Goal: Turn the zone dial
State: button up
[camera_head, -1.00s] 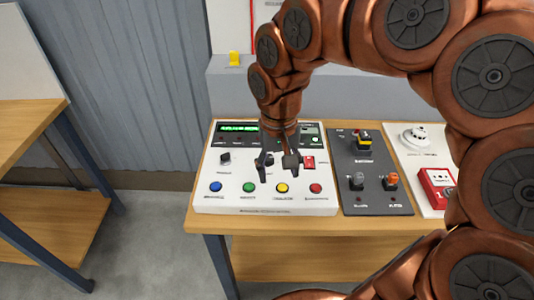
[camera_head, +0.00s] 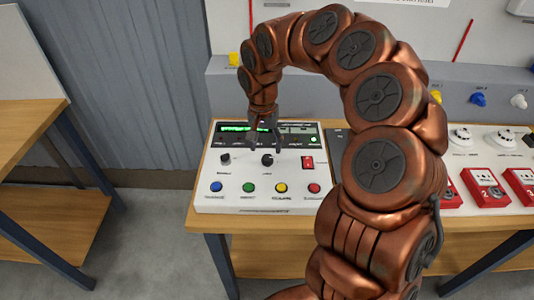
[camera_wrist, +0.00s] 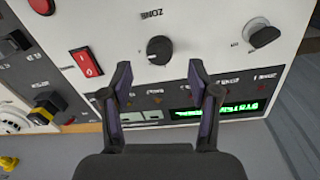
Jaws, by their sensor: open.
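The zone dial (camera_head: 267,159) is a black round knob on the white control panel (camera_head: 208,203). In the wrist view the dial (camera_wrist: 159,49) sits by its upside-down "ZONE" label, with a pale mark on its lower left side. My gripper (camera_head: 265,148) is over the panel, just behind the dial in the head view. In the wrist view my gripper (camera_wrist: 160,72) is open and empty, its two fingers apart, with the dial just beyond the tips and roughly centred between them. I see no contact with the dial.
A second black knob (camera_head: 225,158) is left of the dial, and a red rocker switch (camera_head: 308,162) is right. Blue, green, yellow and red buttons line the panel's front. A lit green display (camera_head: 236,127) is behind. Red call boxes (camera_head: 483,187) stand farther right.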

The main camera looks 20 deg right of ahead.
aim_at(267, 158)
jog(key=shift+d+f+p, duration=0.15)
jog(key=shift+f+p, duration=0.45)
jog(key=shift+f, duration=1.8)
jog(key=shift+c, duration=0.3)
jog(key=c, duration=1.1)
